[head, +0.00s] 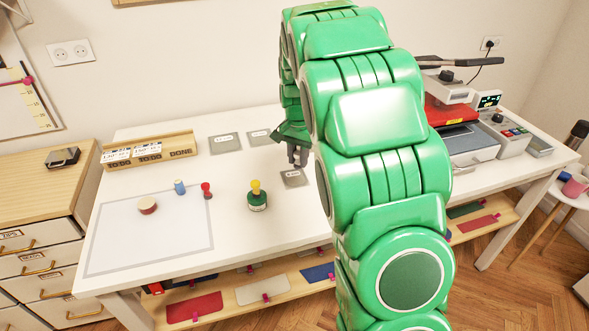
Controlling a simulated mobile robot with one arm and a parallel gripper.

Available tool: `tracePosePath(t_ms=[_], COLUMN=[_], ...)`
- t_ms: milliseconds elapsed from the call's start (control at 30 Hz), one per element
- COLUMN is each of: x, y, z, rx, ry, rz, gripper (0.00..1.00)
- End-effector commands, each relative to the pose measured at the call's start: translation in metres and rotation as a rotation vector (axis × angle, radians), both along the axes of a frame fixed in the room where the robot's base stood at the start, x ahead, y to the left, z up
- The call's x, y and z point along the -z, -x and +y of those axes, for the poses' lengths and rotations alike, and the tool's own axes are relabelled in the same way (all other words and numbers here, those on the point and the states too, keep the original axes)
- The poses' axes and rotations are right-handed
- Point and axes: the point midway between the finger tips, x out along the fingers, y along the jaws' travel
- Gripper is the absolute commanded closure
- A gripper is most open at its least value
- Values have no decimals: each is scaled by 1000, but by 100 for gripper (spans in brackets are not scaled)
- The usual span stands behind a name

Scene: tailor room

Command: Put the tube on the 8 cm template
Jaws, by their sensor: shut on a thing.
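My gripper (297,153) is at the middle of the white table, partly hidden by my green arm. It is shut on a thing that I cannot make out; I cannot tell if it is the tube. Three flat grey templates with white labels lie towards the back of the table: a left one (225,147), a middle one (259,139), and a nearer right one (293,181) just below my gripper in the picture. The labels are too small to read, so I cannot tell which is the 8 cm one.
A white sheet (150,240) covers the table's left part. A green bottle with a yellow top (257,197) stands nearby. A heat press (465,135) is at right.

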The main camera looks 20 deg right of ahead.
Motion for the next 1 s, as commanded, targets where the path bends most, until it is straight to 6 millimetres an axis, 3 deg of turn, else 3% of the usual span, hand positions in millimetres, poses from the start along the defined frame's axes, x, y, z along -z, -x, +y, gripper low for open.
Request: tracePosePath(t_ms=[500, 867, 1000], x=[49, 62, 77], y=[-46, -56, -57], z=[-6, -7, -7], rx=[1, 1, 1], ry=[1, 0, 0], rz=[-1, 0, 3], gripper=[100, 100, 100])
